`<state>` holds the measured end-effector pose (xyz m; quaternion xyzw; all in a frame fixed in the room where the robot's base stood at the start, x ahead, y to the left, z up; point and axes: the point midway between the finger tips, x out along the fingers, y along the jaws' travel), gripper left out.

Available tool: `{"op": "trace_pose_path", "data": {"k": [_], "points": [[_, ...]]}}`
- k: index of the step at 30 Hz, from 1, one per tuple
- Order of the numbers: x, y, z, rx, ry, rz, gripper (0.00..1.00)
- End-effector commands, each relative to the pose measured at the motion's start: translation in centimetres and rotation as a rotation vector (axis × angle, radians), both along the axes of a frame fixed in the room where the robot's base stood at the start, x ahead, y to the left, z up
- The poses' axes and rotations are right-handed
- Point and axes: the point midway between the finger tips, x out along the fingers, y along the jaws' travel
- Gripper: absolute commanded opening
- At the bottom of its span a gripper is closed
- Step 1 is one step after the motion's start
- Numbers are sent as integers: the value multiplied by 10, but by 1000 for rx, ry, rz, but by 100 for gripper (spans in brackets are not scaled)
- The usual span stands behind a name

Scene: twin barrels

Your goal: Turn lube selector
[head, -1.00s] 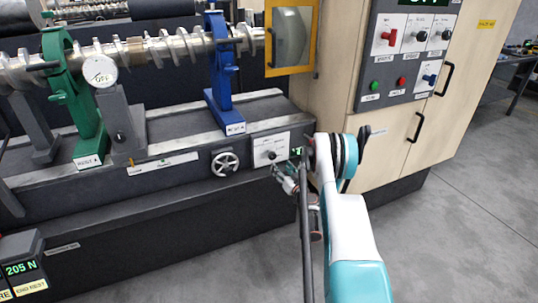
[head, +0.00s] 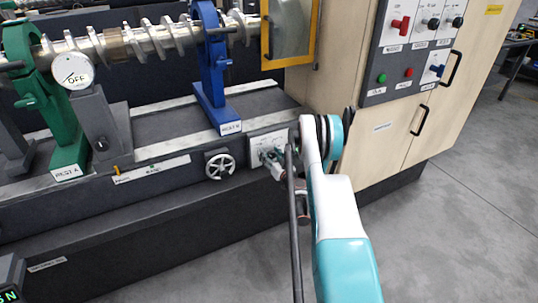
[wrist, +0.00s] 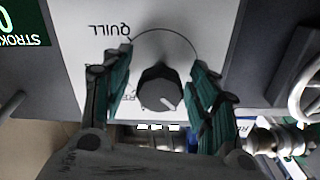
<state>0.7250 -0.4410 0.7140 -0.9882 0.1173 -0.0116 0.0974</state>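The selector is a dark round knob (wrist: 158,88) with a pale pointer line, on a white plate (wrist: 95,22) marked with an arc and the word QUILL, upside down in the wrist view. Another label beside the knob is partly hidden. My gripper (wrist: 161,62) is open, with one green-padded finger on each side of the knob and visible gaps between pads and knob. In the head view, my gripper (head: 271,160) is in front of the white plate (head: 262,142) and hides the knob.
A spoked handwheel (head: 220,164) sits just left of the plate. A blue rest (head: 217,70) and a green rest (head: 62,120) hold the shaft above. A control panel (head: 412,55) is on the cabinet at right. Grey floor at right is clear.

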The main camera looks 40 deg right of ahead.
Motion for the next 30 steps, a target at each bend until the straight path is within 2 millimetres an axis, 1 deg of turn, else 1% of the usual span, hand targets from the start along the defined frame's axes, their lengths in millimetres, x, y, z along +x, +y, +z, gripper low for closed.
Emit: {"op": "trace_pose_path", "data": {"k": [1,2,3,5,6,14,20,26,30], "points": [[0,0,0,0,0,0,43],[0,0,0,0,0,0,36],[0,0,0,0,0,0,27],[0,0,0,0,0,0,14],[0,0,0,0,0,0,9],[0,0,0,11,-3,0,9],[0,0,0,75,-18,0,9],[0,0,0,210,-51,0,9],[0,0,0,335,-81,0,9]]}}
